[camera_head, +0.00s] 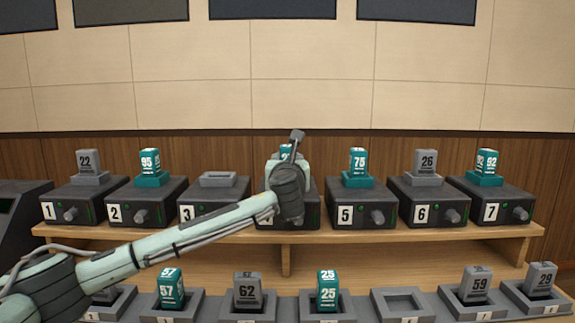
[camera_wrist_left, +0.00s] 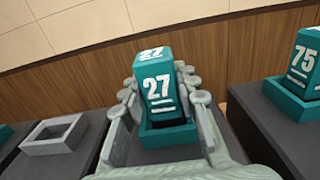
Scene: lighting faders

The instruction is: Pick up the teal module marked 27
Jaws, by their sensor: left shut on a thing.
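The teal module marked 27 (camera_wrist_left: 158,88) stands upright at the teal socket (camera_wrist_left: 168,136) in the left wrist view. Its base is at the socket's rim; I cannot tell whether it is fully seated. My left gripper (camera_wrist_left: 163,92) has a finger on each side of the module and is shut on it. In the head view my left gripper (camera_head: 289,172) is at the fourth box of the upper shelf and hides most of that box. Only a small teal part of the module (camera_head: 285,150) shows there. My right gripper is not in view.
Box 3's grey socket (camera_head: 218,180) is empty, left of the gripper. A teal module marked 75 (camera_head: 358,161) stands on box 5, to the right. The lower shelf holds several modules in trays, including teal 25 (camera_head: 327,290), and an empty grey tray (camera_head: 402,302).

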